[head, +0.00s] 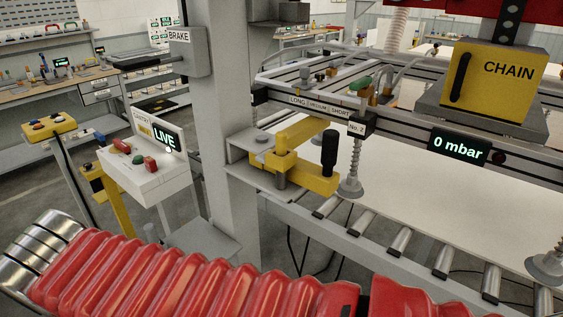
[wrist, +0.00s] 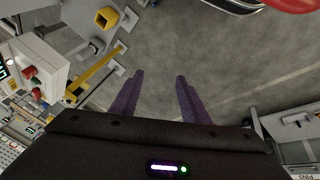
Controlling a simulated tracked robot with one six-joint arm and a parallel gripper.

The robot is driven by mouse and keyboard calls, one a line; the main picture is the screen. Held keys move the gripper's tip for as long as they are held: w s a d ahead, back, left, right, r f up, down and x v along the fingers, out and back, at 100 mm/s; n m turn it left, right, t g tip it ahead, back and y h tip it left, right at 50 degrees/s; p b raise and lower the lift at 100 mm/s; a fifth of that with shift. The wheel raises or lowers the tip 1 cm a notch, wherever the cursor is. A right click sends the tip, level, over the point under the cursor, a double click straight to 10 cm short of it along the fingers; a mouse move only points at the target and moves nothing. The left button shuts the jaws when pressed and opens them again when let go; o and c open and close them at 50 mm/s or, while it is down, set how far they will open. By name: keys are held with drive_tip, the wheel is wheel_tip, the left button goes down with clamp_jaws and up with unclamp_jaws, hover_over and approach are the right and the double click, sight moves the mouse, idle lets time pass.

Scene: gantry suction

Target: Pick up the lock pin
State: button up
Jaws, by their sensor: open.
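My gripper (wrist: 159,76) shows in the wrist view as two purple fingers, apart, with only grey floor between them; it is open and empty. It is not seen in the head view. I cannot pick out the lock pin with certainty. In the head view, a yellow lever assembly (head: 300,143) with a black upright handle (head: 329,151) sits on a grey bracket beside the column.
The grey column (head: 228,110) stands mid-picture, with a control console (head: 145,170) reading LIVE to its left. A roller conveyor (head: 405,240) carries a pale sheet (head: 440,210). A suction cup (head: 350,186) hangs right of the lever. Bare floor (wrist: 235,75) lies ahead of the fingers.

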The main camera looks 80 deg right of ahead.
drive_tip(key=s+d+r+n+g+h, duration=0.2)
drive_tip(key=d+r+g+h, duration=0.1)
drive_tip(key=d, duration=0.6)
drive_tip(key=s+d+r+n+g+h, duration=0.2)
drive_tip(key=d+r, duration=0.1)
drive_tip(key=d, duration=0.5)
drive_tip(key=n+g+h, duration=0.3)
drive_tip(key=n+g, duration=0.1)
drive_tip(key=g, duration=0.4)
approach(278, 136)
drive_tip(key=s, duration=0.1)
drive_tip(key=shift+s+d+f, duration=0.1)
drive_tip(key=shift+d+f, duration=0.05)
drive_tip(key=shift+d, duration=0.3)
drive_tip(key=x, duration=0.8)
drive_tip(key=shift+d+f, duration=0.2)
drive_tip(key=shift+d, duration=0.05)
drive_tip(key=shift+s, duration=0.1)
drive_tip(key=shift+w+x, duration=0.15)
drive_tip(key=shift+x, duration=1.15)
drive_tip(key=shift+w+x, duration=0.15)
drive_tip(key=shift+x, duration=1.15)
drive_tip(key=shift+d+f, duration=0.1)
drive_tip(key=shift+f, duration=0.1)
drive_tip(key=shift+c, duration=0.7)
